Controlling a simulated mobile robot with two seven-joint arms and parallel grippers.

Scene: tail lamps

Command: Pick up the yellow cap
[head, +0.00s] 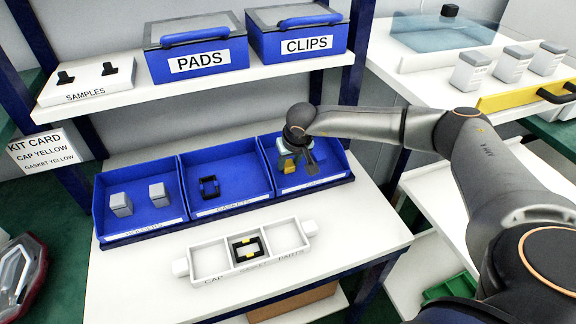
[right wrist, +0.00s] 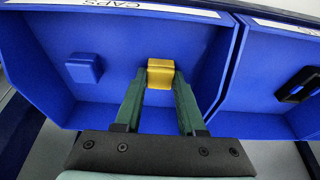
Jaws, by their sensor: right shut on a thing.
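The yellow cap (right wrist: 160,73) is between the fingertips of my right gripper (right wrist: 160,85) in the right wrist view. The gripper is shut on it, over the right-hand blue bin, labelled CAPS (right wrist: 30,40). In the head view my right gripper (head: 299,163) reaches down into that bin, and a bit of the yellow cap (head: 288,165) shows beside it. I cannot tell whether the cap touches the bin floor. A blue cap (right wrist: 84,68) lies in the same bin, to the left in the wrist view. My left gripper is not in view.
The middle bin holds a black gasket (head: 209,187). The left bin holds two grey pieces (head: 121,205). A shelf (head: 130,100) runs above.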

